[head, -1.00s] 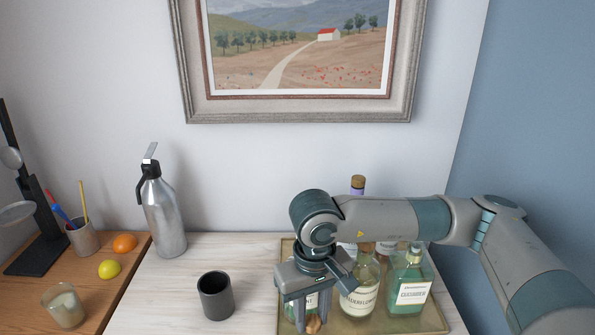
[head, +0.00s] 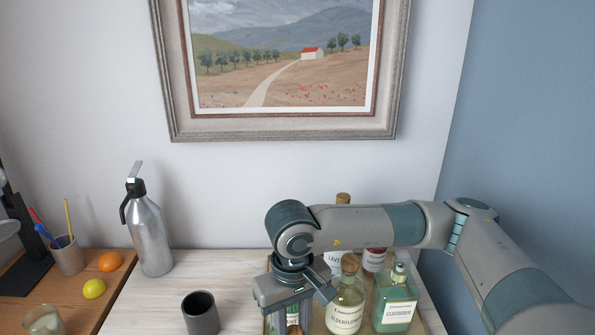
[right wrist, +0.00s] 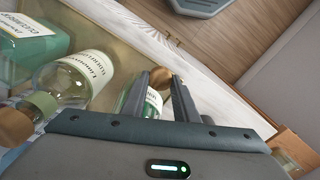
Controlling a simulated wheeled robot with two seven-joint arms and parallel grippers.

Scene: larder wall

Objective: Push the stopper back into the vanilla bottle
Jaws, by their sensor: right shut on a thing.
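My right gripper (head: 292,322) points down at the front left of the bottle tray, its fingertips near the bottom edge of the head view. In the right wrist view its two fingers are closed around a brown cork stopper (right wrist: 160,78). A bottle with a pale label (right wrist: 154,101) shows between and behind the fingers; its label is partly covered and I cannot read the name vanilla on it. I cannot tell whether the stopper touches a bottle neck. No readable vanilla label shows in either view. My left gripper is out of view.
An elderflower bottle (head: 345,309) and a green cucumber bottle (head: 396,302) stand close to the right of my gripper, with more bottles behind. A dark cup (head: 200,314) and a metal siphon (head: 150,235) stand to the left. The pale counter between cup and siphon is clear.

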